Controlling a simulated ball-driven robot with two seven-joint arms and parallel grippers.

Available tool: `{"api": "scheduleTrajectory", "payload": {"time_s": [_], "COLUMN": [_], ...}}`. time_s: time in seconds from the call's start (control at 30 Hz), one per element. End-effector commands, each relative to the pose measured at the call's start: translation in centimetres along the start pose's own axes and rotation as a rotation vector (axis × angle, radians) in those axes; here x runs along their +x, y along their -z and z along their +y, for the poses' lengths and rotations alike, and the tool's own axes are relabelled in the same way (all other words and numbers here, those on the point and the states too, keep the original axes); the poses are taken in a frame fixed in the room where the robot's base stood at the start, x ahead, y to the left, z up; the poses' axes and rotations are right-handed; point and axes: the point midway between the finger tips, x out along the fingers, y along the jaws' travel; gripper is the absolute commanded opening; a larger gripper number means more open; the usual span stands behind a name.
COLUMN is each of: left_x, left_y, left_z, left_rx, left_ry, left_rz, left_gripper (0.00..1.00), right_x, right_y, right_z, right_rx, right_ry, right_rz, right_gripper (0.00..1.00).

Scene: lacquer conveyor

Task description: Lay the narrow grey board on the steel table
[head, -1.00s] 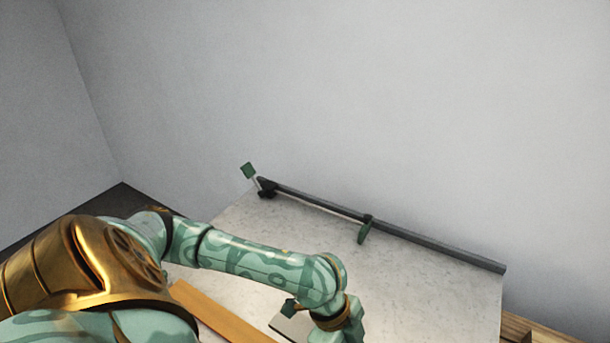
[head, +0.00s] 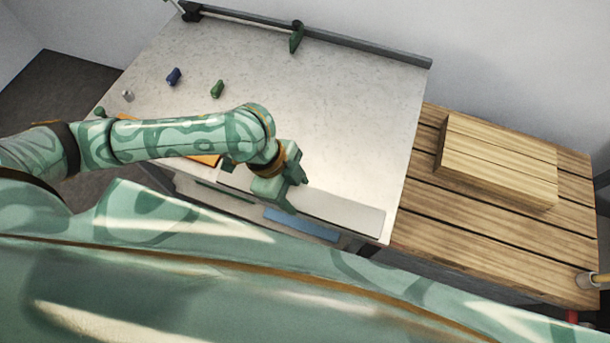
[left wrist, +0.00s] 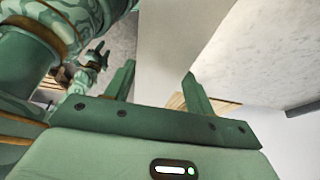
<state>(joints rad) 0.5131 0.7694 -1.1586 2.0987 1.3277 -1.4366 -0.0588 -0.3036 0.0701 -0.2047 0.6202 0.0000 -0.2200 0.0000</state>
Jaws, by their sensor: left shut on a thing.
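The narrow grey board (head: 340,210) is a flat, pale strip at the front edge of the speckled grey table (head: 350,110), which I take to be the steel table. My left gripper (head: 285,193) is shut on the board. I cannot tell whether the board touches the tabletop. In the left wrist view the board (left wrist: 165,55) stretches away between the fingers of my left gripper (left wrist: 160,85). What looks like my right gripper (left wrist: 98,57) shows small at the left of that view; its jaws are unclear.
A dark rail (head: 330,37) with a green stop (head: 296,37) runs along the table's back. A blue piece (head: 173,76) and a green piece (head: 217,88) lie at the left. A slatted wooden table (head: 480,235) with a wooden block (head: 500,165) adjoins at right. The middle is clear.

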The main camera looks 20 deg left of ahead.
Motion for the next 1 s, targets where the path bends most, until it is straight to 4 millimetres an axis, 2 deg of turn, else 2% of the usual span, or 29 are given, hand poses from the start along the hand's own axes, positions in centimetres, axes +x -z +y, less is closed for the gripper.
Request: {"api": "scheduleTrajectory", "payload": {"time_s": [0.03, 0.1, 0.2, 0.3, 0.47, 0.7, 1.0], "left_x": [1.0, 2.7, 4.5, 5.5, 6.3, 9.4, 9.3], "left_y": [-0.1, -0.6, -1.1, -1.4, -1.6, -2.9, -3.0], "left_z": [-1.5, -2.9, -4.4, -5.4, -6.2, -6.4, -6.4], "left_rx": [-0.002, -0.004, -0.003, -0.001, 0.0, -0.001, 0.001], "left_ry": [0.001, -0.001, -0.002, -0.001, 0.0, -0.001, 0.001], "left_rz": [0.001, 0.001, 0.002, 0.002, 0.001, 0.001, 0.0], "left_gripper": [0.24, 0.24, 0.24, 0.24, 0.24, 0.24, 0.24], "right_x": [0.7, 1.5, 2.3, 2.7, 3.0, 4.3, 4.2], "right_y": [-0.2, -0.5, -0.7, -0.8, -0.8, -1.1, -1.0], "right_z": [0.2, 0.4, 0.7, 0.8, 0.8, 0.7, 0.7], "right_rx": [-0.001, -0.001, -0.001, 0.0, 0.001, 0.001, 0.001], "right_ry": [-0.002, -0.005, -0.008, -0.01, -0.01, -0.008, -0.008], "right_rz": [-0.003, -0.007, -0.01, -0.011, -0.012, -0.016, -0.015], "right_gripper": [0.42, 0.42, 0.42, 0.42, 0.42, 0.42, 0.42]}}
